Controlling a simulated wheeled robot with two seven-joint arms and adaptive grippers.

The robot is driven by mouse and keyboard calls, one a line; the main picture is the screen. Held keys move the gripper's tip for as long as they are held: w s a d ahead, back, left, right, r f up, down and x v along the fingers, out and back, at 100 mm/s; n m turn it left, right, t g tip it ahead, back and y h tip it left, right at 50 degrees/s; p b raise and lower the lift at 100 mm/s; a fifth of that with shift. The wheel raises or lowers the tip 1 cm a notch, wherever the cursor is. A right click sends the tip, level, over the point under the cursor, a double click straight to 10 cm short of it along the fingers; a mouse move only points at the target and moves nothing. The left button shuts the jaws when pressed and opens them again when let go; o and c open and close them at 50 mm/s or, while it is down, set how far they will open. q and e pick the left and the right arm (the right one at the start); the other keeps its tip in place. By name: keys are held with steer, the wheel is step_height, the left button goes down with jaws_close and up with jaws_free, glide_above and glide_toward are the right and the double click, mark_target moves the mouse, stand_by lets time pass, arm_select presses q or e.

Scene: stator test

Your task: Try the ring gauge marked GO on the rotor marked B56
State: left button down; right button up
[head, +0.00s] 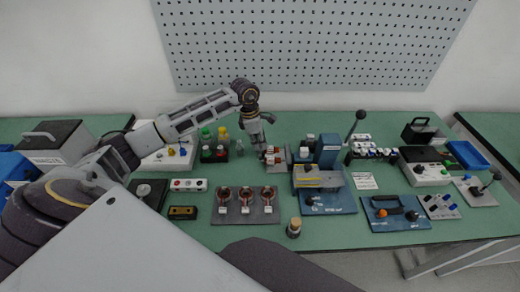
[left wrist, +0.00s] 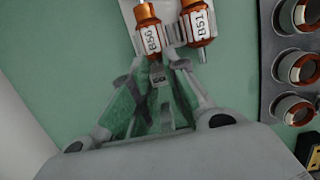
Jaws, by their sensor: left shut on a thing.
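The rotor marked B56 (left wrist: 148,35) lies with its orange body at the top of the left wrist view, its shaft end pointing towards my gripper. The rotor marked B51 (left wrist: 198,22) lies to its right. In the head view the two rotors (head: 273,156) look small, on a light rest. My left gripper (left wrist: 159,70) is shut on a small grey piece (left wrist: 158,77), apparently a ring gauge, in line with the B56 shaft. I cannot read its marking or tell whether it is around the shaft. The left gripper also shows in the head view (head: 265,140). My right gripper is out of view.
A grey plate with several copper-wound stators (head: 246,196) lies in front of the rotors. A blue press-like fixture (head: 326,150) stands close on the right. Bottles with green and yellow tops (head: 222,136) stand to the left. Bare green mat (head: 320,230) shows near the front edge.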

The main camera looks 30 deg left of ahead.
arm_select(q)
steer(key=shift+s+a+b, duration=0.25)
steer(key=shift+s+a, duration=0.05)
steer(key=shift+a, duration=0.25)
steer(key=shift+s+a+b, duration=0.25)
steer(key=shift+s+a, duration=0.05)
steer(key=shift+a, duration=0.2)
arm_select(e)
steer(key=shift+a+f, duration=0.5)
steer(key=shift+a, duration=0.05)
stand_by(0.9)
arm_select(q)
steer(key=shift+r, duration=0.1)
steer(key=shift+r, duration=0.4)
step_height(320, 180, up, 4)
steer(key=p, duration=0.2)
steer(key=shift+p, duration=0.3)
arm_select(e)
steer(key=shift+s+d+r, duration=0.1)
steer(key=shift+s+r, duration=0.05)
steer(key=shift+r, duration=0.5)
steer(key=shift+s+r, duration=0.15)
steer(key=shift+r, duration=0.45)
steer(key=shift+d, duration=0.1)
